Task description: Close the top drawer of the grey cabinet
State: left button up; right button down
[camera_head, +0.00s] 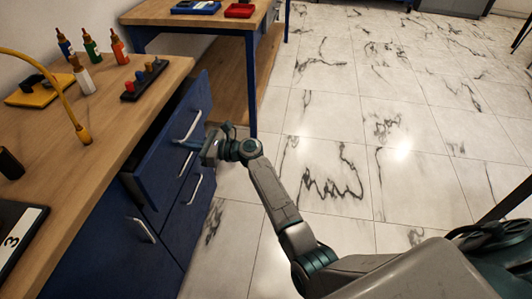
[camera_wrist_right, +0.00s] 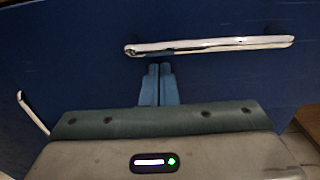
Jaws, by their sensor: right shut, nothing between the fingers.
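The cabinet under the wooden worktop looks dark blue (camera_head: 120,244), not grey. Its top drawer (camera_head: 160,165) stands partly pulled out, with a dark gap between its front and the worktop edge. The drawer has a silver bar handle (camera_head: 188,126), which also spans the upper part of the right wrist view (camera_wrist_right: 215,45). My right gripper (camera_head: 184,147) is shut and empty, its blue fingertips (camera_wrist_right: 159,68) pointing at the drawer front just below the handle. I cannot tell whether they touch it. My left gripper is not in view.
The worktop (camera_head: 112,122) carries several bottles, a black rack (camera_head: 143,80) with coloured pegs, a yellow curved lamp (camera_head: 83,134) and a tablet-like panel (camera_head: 12,240). A second table (camera_head: 225,22) stands behind. The tiled floor (camera_head: 345,120) at right is clear.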

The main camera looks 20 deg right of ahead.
aim_at(169, 141)
jog(key=x, duration=0.4)
jog(key=shift+w+a, duration=0.15)
jog(key=shift+a, duration=0.1)
jog(key=shift+x, duration=0.75)
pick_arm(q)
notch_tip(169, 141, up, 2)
pick_arm(e)
jog(key=shift+r, duration=0.2)
jog(key=shift+r, duration=0.1)
